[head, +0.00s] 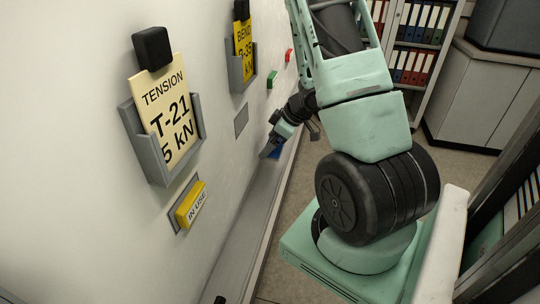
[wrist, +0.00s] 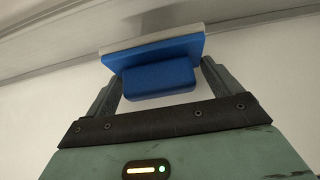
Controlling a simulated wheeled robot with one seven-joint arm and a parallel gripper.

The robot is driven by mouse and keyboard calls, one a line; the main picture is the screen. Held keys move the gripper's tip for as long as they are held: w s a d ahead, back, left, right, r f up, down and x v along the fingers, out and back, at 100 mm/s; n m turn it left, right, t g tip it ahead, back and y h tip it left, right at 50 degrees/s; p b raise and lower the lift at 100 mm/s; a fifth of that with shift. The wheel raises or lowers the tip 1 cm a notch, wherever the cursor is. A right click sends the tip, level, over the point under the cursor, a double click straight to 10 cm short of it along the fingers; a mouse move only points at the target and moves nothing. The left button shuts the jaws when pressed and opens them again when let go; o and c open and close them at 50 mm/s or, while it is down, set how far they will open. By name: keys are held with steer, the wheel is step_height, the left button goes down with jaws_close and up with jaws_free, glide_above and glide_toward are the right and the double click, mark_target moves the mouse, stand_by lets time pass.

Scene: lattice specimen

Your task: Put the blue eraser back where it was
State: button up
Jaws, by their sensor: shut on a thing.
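The blue eraser (wrist: 155,70) has a pale pad along its far face and a narrower blue grip block. In the wrist view it sits between the two fingers of my gripper (wrist: 160,84), which is shut on the grip block. In the head view my gripper (head: 270,148) is close to the white wall, and only a small blue patch of the eraser (head: 275,154) shows beside it. A long grey ledge (head: 233,240) runs along the wall below. I cannot tell whether the eraser touches the wall or the ledge.
On the wall are a grey holder with a TENSION card (head: 165,105), a second holder with a yellow card (head: 243,50), a yellow IN USE magnet (head: 190,204), a bare grey plate (head: 241,121), and green (head: 272,79) and red (head: 289,55) blocks. Binder shelves (head: 415,50) stand behind.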

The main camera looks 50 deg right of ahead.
mark_target(270, 164)
step_height(270, 164, down, 5)
steer(key=shift+f+b, duration=0.15)
steer(key=shift+b, duration=0.3)
steer(key=shift+w+f, duration=0.15)
steer(key=shift+f, duration=0.1)
steer(key=shift+f, duration=0.1)
steer(key=o, duration=0.6)
steer(key=p+v, duration=0.2)
steer(key=v, duration=1)
steer(key=shift+a+p, duration=0.1)
steer(key=shift+p, duration=0.2)
